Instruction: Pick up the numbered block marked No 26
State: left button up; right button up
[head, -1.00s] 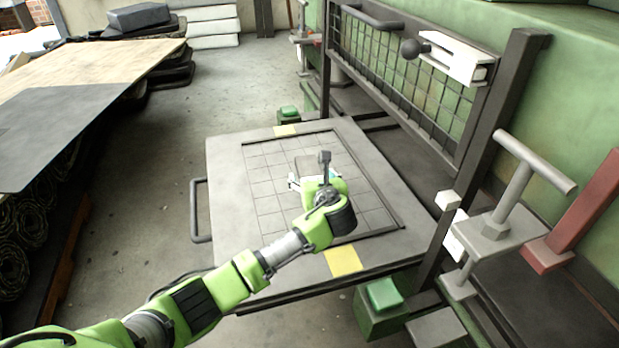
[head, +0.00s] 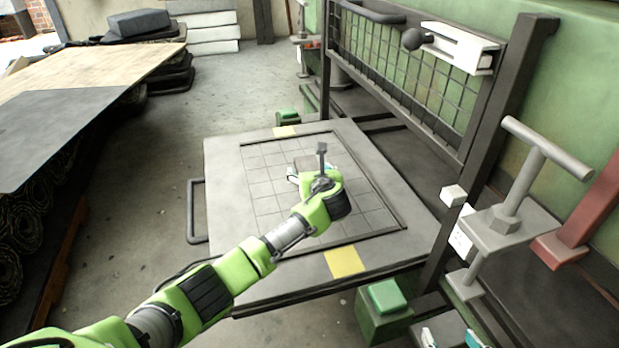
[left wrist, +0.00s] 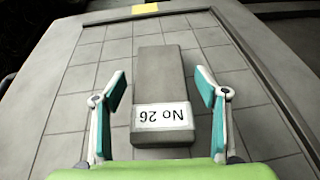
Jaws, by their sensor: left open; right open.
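The block marked No 26 (left wrist: 160,75) is a long grey bar lying on the gridded plate (head: 262,188). In the left wrist view its white label (left wrist: 163,116) faces up and reads upside down. My left gripper (left wrist: 160,90) is open above the plate, with one teal-padded finger on each side of the block in the picture and a gap on both sides. In the head view my left gripper (head: 311,171) covers most or all of the block. My right gripper (head: 451,338) shows only its open fingertips at the bottom edge, far from the block.
The plate has a raised dark border and yellow patches (head: 344,262). A mesh guard (head: 400,75) and dark posts stand along its right side. A green block (head: 384,297) sits at the front corner. A wooden board (head: 110,65) lies at left. Most of the plate is bare.

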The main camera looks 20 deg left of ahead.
pick_arm(q)
jog(key=shift+w+a+f, duration=0.1)
jog(key=shift+w+a, duration=0.1)
jog(key=shift+w, duration=0.1)
pick_arm(e)
jog(key=shift+w+a+r+t, duration=0.2)
jog(key=shift+w+r+t, duration=0.15)
jog(key=shift+r, duration=0.1)
jog(key=shift+w+a+r+t, duration=0.15)
jog(key=shift+w+r+t, duration=0.1)
jog(key=shift+w+r, duration=0.15)
pick_arm(q)
jog(key=c, duration=1.5)
jog(key=shift+c, duration=0.2)
jog(key=shift+r, duration=0.2)
pick_arm(e)
jog(key=shift+s+f, duration=0.1)
jog(key=shift+s, duration=0.05)
